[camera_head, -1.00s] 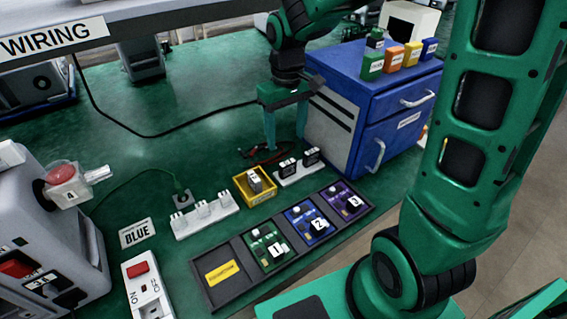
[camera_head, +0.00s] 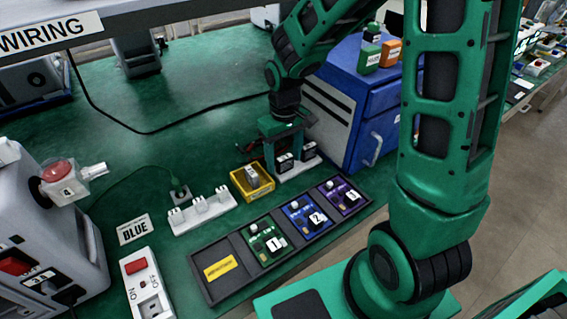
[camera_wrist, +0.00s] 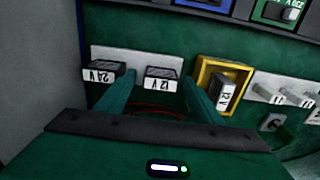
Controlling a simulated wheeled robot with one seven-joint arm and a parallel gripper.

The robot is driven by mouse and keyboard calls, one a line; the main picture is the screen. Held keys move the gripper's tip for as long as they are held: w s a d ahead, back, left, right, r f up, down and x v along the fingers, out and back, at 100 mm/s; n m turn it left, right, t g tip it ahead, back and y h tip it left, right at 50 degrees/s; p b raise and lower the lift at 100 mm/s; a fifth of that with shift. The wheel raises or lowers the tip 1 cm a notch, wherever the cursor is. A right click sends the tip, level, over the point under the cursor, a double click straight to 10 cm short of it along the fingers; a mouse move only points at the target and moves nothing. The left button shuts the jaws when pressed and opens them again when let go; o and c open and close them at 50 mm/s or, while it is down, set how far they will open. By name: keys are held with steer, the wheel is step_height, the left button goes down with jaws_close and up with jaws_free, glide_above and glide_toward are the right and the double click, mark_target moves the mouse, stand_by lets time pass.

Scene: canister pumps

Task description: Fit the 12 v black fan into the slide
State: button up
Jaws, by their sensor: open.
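The 12 V black fan (camera_wrist: 162,78) is a small black block with a white 12 V label. It stands on a white base (camera_wrist: 130,56) beside a black 24 V block (camera_wrist: 101,73). The fan also shows in the head view (camera_head: 284,162). My gripper (camera_wrist: 159,84) is open, its green fingers on either side of the 12 V fan in the wrist view. It also shows in the head view (camera_head: 281,160), where an arm link and fingers hide part of the base. Contact with the fan cannot be told. No part is clearly marked as the slide.
A yellow box (camera_head: 240,188) holding a grey 12 V block (camera_head: 251,175) stands close by. A white strip with posts (camera_head: 205,212) is left of it. A dark tray (camera_head: 225,291) with numbered boards lies in front.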

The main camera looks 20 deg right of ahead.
steer(key=shift+c, duration=0.6)
steer(key=c, duration=1)
steer(key=shift+r, duration=0.1)
